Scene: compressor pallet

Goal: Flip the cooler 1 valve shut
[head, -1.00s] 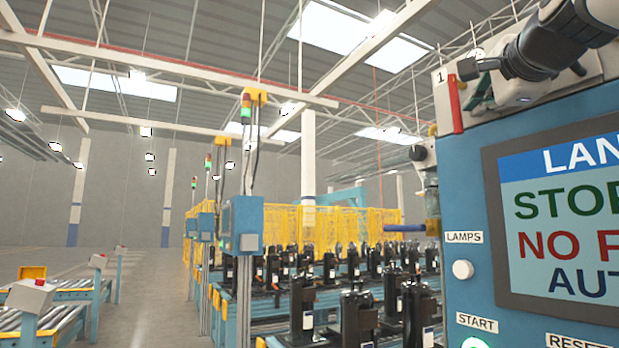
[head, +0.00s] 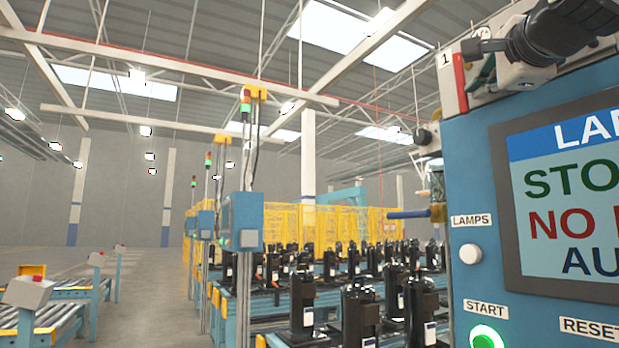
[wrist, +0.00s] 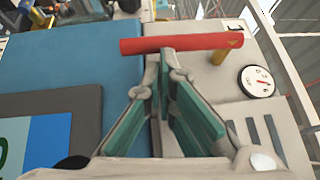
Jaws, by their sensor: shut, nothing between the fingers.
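The red lever handle of the cooler 1 valve (wrist: 190,42) lies across the top of the wrist view, on a pale plate marked "1". In the head view, the same red handle (head: 460,82) stands nearly upright at the top left of the blue panel, under the "1" mark. My gripper (wrist: 168,58) is shut and empty, its green-padded fingers meeting just below the handle's middle in the wrist view. The tips look very near the handle; I cannot tell whether they touch. In the head view, my gripper (head: 482,72) is right beside the handle, partly hidden.
A round gauge (wrist: 256,82) sits beside the handle on the pale plate. A blue lever (head: 408,214) sticks out left of the panel.

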